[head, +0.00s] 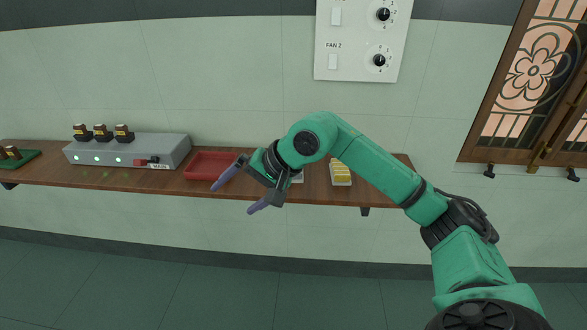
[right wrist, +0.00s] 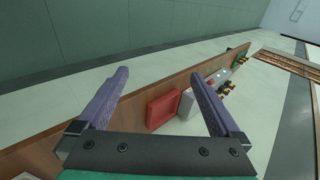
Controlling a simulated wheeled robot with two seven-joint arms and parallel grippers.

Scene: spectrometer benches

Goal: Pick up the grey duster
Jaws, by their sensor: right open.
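I cannot make out a grey duster in either view. A small pale object (head: 298,178) shows partly behind my right gripper on the wooden shelf (head: 232,190), too hidden to identify. My right gripper (head: 239,196) is open and empty, with its purple fingers apart in front of the shelf edge, right of the red tray (head: 205,165). In the right wrist view the open fingers (right wrist: 168,92) frame the red tray (right wrist: 160,110) beyond them. My left gripper is in neither view.
A grey box (head: 130,150) with green lights and several dark plugs on top stands left of the red tray. A green board (head: 22,160) lies at the far left. A pale holder with yellow contents (head: 341,173) is to the right. A switch panel (head: 360,45) hangs above.

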